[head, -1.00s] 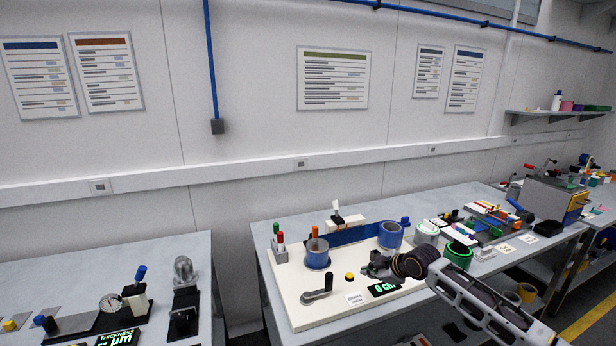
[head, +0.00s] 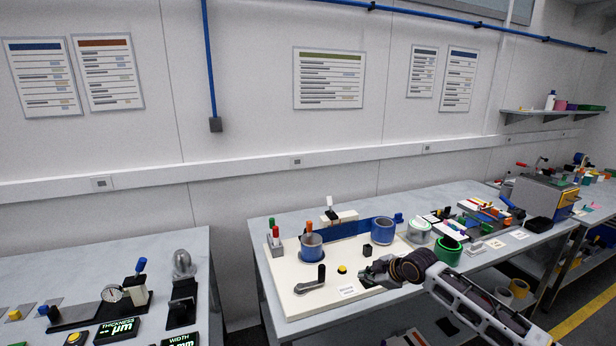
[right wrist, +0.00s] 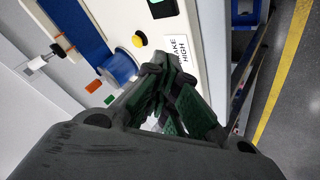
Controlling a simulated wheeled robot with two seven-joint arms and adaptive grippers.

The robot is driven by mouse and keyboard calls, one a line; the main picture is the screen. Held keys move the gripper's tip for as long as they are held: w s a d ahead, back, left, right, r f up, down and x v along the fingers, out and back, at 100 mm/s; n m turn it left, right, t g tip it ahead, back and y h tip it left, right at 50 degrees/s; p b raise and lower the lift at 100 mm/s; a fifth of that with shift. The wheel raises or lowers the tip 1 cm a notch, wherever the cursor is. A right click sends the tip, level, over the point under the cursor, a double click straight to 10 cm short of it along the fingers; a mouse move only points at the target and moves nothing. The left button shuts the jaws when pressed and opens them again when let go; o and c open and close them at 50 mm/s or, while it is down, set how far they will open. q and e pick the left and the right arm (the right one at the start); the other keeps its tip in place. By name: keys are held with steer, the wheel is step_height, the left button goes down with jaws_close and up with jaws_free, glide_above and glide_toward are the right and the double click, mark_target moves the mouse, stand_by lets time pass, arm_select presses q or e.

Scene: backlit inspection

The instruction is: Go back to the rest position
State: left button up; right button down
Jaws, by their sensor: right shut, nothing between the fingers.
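My right gripper (head: 374,273) is over the front right part of the cream board on the middle bench. It is shut and empty, and the right wrist view shows its fingers (right wrist: 167,92) closed together. The cream board (head: 300,296) carries a crank handle (head: 313,283), a yellow button (head: 342,269), a blue strip and two blue rolls, the left one (head: 311,246) and the right one (head: 382,231). My gripper and forearm cover the board's front right corner and the green-digit display. My left gripper is not in view.
A left bench (head: 150,249) holds gauges and a thickness display (head: 117,329). Green-and-white rolls (head: 448,251) and a black tray (head: 538,224) stand right of the board. A gap separates the two benches. The open floor with a yellow line (head: 572,322) is at the right.

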steer(key=s+a+f+m+g, duration=0.15)
steer(key=s+a+f, duration=0.3)
steer(key=s, duration=0.45)
steer(key=s+a+f+m+g, duration=0.15)
steer(key=s+a+f, duration=0.35)
steer(key=s, duration=0.5)
steer(key=s+d+m+g+h, duration=0.1)
steer(key=s+d+m+h, duration=0.1)
steer(key=s+d+m, duration=0.6)
steer(key=s+d+m+h, duration=0.2)
steer(key=s+d+h, duration=0.15)
steer(key=s, duration=0.95)
step_height(320, 180, down, 34)
steer(key=s+d+g, duration=0.1)
steer(key=s, duration=0.2)
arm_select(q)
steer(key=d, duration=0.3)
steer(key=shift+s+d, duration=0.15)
arm_select(e)
steer(key=s+d+f, duration=0.2)
steer(key=s+f, duration=0.7)
steer(key=s, duration=0.1)
steer(key=s+d+f+g, duration=0.1)
steer(key=s+d+f, duration=0.1)
steer(key=s+f, duration=0.8)
steer(key=shift+s+f+g, duration=0.3)
steer(key=shift+s, duration=0.5)
